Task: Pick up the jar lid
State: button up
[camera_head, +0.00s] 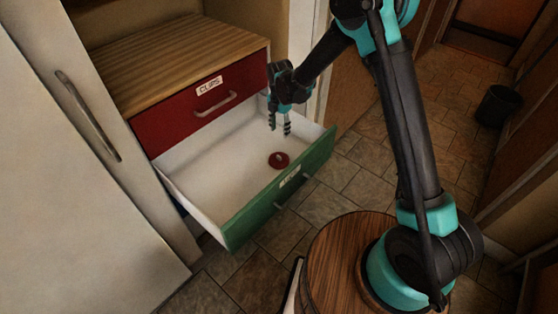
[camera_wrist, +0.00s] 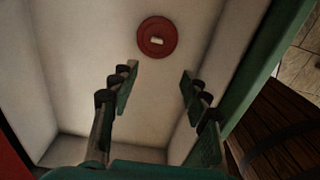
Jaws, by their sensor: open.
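The jar lid (camera_head: 278,160) is a round dark red disc with a small pale knob. It lies on the white floor of the open drawer (camera_head: 205,185), near the green front. It also shows in the wrist view (camera_wrist: 156,38), at the top centre, ahead of the fingertips. My gripper (camera_head: 279,130) hangs above the drawer, pointing down, with its fingers apart and nothing between them. In the wrist view my gripper's two fingers (camera_wrist: 158,75) are spread wide, and the lid is not between them.
The drawer's green front (camera_head: 283,186) bears a label and a handle. A white door panel (camera_head: 70,170) stands at the left. A dark bin (camera_head: 497,105) stands on the tiled floor at the right.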

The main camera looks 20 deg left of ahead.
send_over(279, 159)
notch_tip(279, 159, down, 12)
jog(key=shift+d+r, duration=0.1)
jog(key=shift+w+a+f, duration=0.1)
jog(key=shift+w+f, duration=0.05)
jog(key=shift+f, duration=1.2)
jog(key=shift+w+a+f, duration=0.1)
jog(key=shift+w+f, duration=0.05)
jog(key=shift+f, duration=1.15)
jog(key=c, duration=1)
jog(key=shift+o, duration=0.2)
jog(key=shift+r, duration=0.1)
